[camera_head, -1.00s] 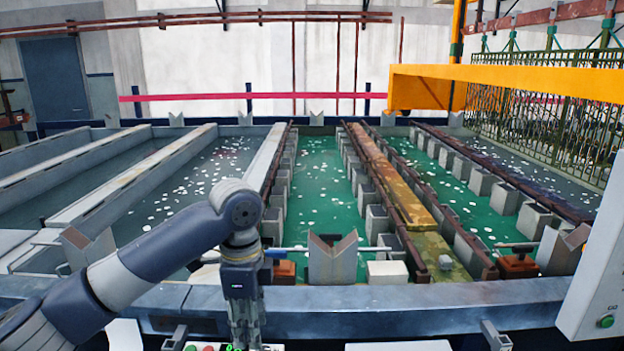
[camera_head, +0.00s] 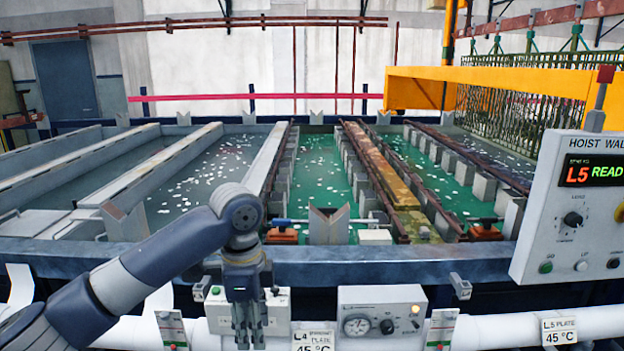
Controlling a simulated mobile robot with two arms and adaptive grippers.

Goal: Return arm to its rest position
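My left arm comes in from the lower left, bends at an elbow-like joint and points down. My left gripper (camera_head: 250,322) hangs at its end, fingers downward, in front of a white control box (camera_head: 278,310) below the tank rim. The fingers look close together, but they are small and dark, and I cannot tell whether they are open or shut. I see nothing clearly held in them. My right arm and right gripper are not in view.
Plating tanks with green liquid (camera_head: 322,170) lie behind a blue-grey front rim (camera_head: 400,263). A gauge box (camera_head: 382,318) and white pipe (camera_head: 500,327) run below it. A hoist panel (camera_head: 578,215) stands at right. A yellow beam (camera_head: 480,78) crosses behind.

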